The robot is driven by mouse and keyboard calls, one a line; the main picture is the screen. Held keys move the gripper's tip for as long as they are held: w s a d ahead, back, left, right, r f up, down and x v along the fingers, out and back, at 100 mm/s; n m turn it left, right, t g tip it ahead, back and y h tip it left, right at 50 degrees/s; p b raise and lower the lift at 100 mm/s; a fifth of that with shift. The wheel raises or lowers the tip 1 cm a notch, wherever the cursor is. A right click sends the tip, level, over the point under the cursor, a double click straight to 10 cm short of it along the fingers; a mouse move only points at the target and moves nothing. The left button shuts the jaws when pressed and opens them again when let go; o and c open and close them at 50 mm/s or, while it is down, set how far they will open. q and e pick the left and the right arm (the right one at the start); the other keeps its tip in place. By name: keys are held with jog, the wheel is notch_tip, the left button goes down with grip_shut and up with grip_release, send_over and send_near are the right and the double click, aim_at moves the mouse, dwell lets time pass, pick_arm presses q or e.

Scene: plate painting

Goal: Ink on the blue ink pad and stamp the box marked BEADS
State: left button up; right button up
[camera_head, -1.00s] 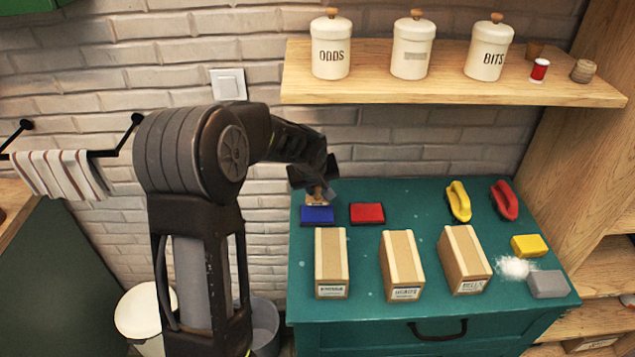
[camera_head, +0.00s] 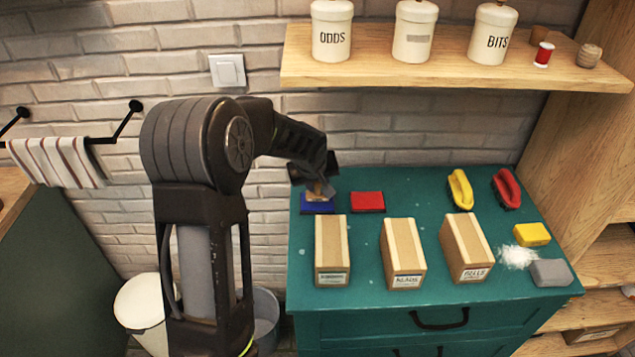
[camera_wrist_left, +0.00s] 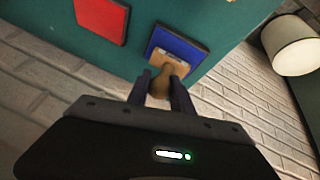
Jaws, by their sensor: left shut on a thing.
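My left gripper (camera_head: 321,184) is shut on the wooden stamp (camera_head: 315,197), over the rear part of the blue ink pad (camera_head: 318,209). In the left wrist view, the stamp's rounded handle (camera_wrist_left: 160,84) is between the fingers and its base overlaps the blue pad (camera_wrist_left: 181,48). I cannot tell whether the stamp's face touches the pad. The box that seems to read BEADS (camera_head: 404,255) is the middle of three wooden boxes on the teal cabinet. My right gripper is not in view.
A red ink pad (camera_head: 367,202) lies right of the blue one. The left box (camera_head: 331,250) and the BELLS box (camera_head: 466,248) flank the middle one. Yellow and red brushes (camera_head: 459,190), a yellow block (camera_head: 531,234) and a grey block (camera_head: 550,272) are farther right. A shelf (camera_head: 440,75) hangs above.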

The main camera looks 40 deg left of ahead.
pick_arm(q)
jog(key=shift+f+b, duration=0.45)
jog(key=shift+b, duration=0.05)
dwell(0.4)
jog(key=shift+s+f, duration=0.1)
jog(key=shift+f, duration=0.05)
dwell(1.9)
jog(key=shift+r+p, duration=1.7)
jog(key=shift+r, duration=1.95)
jog(key=shift+a, duration=0.1)
